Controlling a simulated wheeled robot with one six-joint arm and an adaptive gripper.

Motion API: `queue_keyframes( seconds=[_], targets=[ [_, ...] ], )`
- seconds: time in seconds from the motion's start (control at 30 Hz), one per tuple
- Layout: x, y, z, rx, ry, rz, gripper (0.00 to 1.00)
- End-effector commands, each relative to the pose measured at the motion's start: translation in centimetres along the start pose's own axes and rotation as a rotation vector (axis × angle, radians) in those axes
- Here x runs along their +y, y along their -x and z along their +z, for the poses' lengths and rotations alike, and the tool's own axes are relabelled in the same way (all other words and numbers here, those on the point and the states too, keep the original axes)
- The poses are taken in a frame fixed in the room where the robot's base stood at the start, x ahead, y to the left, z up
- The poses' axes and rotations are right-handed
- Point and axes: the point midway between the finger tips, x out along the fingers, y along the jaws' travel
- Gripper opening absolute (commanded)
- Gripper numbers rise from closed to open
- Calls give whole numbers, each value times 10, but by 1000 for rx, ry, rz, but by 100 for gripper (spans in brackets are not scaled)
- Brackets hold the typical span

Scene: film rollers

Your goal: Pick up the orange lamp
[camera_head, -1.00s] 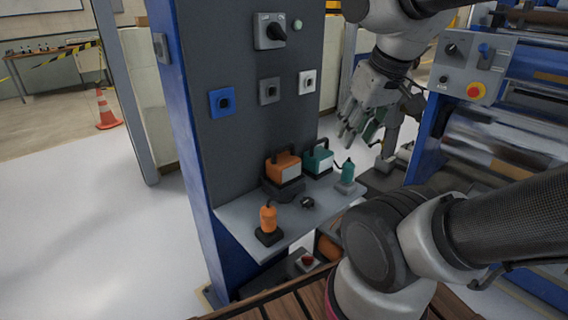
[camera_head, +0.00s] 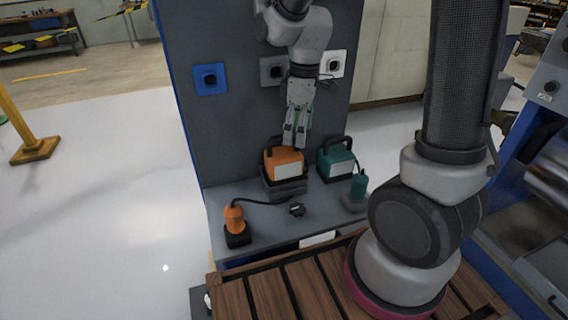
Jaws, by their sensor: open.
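The orange lamp (camera_head: 284,162) is a boxy orange body with a pale front panel and a dark top handle. It sits on a dark grey block (camera_head: 285,186) on the grey shelf. My gripper (camera_head: 295,144) points down with its fingers at the lamp's top right, overlapping the handle area in the picture. It is open, and nothing shows between the fingers. I cannot tell whether the fingertips touch the handle or are behind it.
A similar teal lamp (camera_head: 335,160) stands close on the right. A dark panel with sockets (camera_head: 210,78) rises behind.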

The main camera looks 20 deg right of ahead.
Motion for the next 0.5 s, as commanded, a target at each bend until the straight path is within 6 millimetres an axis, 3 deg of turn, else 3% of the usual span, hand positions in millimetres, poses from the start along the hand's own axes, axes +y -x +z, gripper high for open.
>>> queue_keyframes(
  seconds=[0.07, 0.2, 0.5],
  targets=[
    [6, -18, -17, -2, 144, -15, 82],
    [14, -20, -30, 28, 361, 9, 82],
    [20, -25, -39, 49, 563, 40, 82]
  ],
)
